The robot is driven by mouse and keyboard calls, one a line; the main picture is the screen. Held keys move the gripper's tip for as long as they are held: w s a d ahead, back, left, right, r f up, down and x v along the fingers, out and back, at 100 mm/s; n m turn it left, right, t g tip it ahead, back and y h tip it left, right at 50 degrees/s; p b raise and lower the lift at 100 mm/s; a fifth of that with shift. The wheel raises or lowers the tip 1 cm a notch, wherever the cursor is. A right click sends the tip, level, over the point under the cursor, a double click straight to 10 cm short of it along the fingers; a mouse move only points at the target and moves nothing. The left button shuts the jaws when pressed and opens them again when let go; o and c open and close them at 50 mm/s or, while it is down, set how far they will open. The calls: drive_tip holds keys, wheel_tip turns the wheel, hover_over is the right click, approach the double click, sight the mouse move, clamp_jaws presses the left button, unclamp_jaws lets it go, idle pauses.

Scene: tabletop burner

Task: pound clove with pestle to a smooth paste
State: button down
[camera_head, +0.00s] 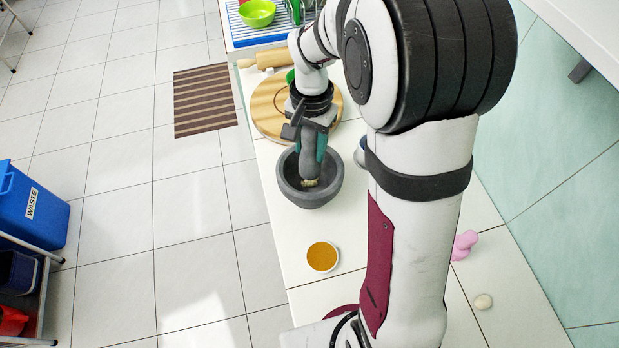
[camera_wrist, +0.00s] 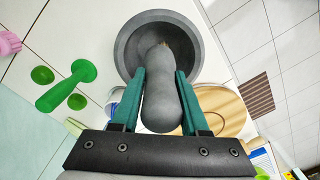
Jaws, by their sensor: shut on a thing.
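A dark grey stone mortar (camera_head: 325,196) stands on the white counter; it also shows at the top of the wrist view (camera_wrist: 128,42). My gripper (camera_head: 309,148), with green fingers, is above the mortar. In the wrist view my gripper (camera_wrist: 160,90) is shut on the grey pestle (camera_wrist: 161,100). The pestle's lower end points down into the mortar bowl. A small pale bit, likely the clove, shows at the pestle's tip (camera_head: 309,183) in the bowl. The pestle hides much of the bowl's bottom, and I cannot tell how crushed the clove is.
A small bowl of orange-brown contents (camera_head: 322,257) stands in front of the mortar. A round wooden board (camera_head: 266,112) and a rolling pin (camera_head: 272,59) lie behind. A green tool (camera_wrist: 66,87) shows in the wrist view.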

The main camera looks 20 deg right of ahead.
sight(310, 136)
wheel_tip(310, 136, down, 4)
drive_tip(key=shift+r, duration=0.15)
wheel_tip(310, 136, up, 7)
drive_tip(key=shift+r, duration=0.1)
idle(0.5)
